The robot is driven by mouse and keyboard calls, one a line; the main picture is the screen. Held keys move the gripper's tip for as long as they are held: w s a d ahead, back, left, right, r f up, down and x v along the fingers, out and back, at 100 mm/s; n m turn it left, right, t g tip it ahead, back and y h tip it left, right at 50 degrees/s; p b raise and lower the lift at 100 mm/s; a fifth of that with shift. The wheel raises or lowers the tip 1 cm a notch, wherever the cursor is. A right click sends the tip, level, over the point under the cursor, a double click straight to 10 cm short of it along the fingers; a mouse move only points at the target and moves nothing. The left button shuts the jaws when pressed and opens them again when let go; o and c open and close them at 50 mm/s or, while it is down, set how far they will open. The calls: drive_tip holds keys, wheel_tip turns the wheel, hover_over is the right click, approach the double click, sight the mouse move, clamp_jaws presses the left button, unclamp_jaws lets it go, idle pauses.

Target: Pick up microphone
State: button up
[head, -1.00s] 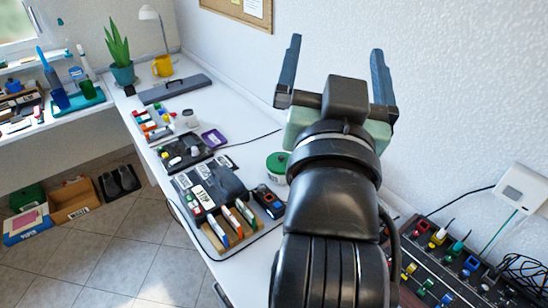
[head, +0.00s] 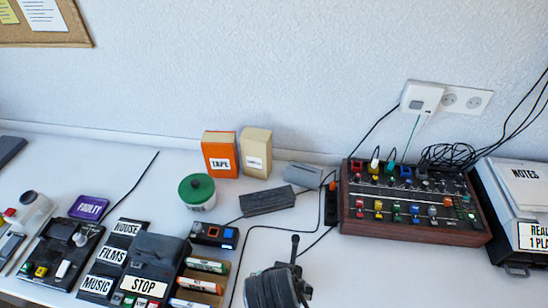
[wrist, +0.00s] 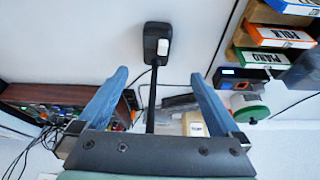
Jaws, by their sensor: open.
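The microphone (wrist: 152,100) shows in the wrist view as a thin black stem on a small black base (wrist: 152,44) with a white switch. The stem runs down the picture between my fingers, and its lower end is hidden behind the gripper mount. My gripper (wrist: 162,76) is open, with blue fingers spread on either side of the stem and no visible contact. In the head view a thin dark upright piece (head: 295,247), likely the microphone, shows at the lower middle. A dark ridged shape beside it seems part of my arm; my fingers do not show there.
The mixer (head: 408,208) stands to the right, with cables behind it. Labelled boxes (head: 145,285), a green-lidded tub (head: 197,190), an orange tape box (head: 220,155) and a dark grey block (head: 267,201) stand to the left and behind. Some bare white table lies around the microphone.

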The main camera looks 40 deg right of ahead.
drive_tip(key=x, duration=0.6)
drive_tip(key=shift+d+f+b, duration=0.25)
drive_tip(key=shift+f+b, duration=0.05)
drive_tip(key=shift+b, duration=0.05)
drive_tip(key=shift+s+x, duration=0.2)
drive_tip(key=shift+x, duration=1.15)
drive_tip(key=shift+s+x, duration=0.15)
drive_tip(key=shift+x, duration=1.2)
drive_tip(key=shift+a+f, duration=0.1)
clamp_jaws()
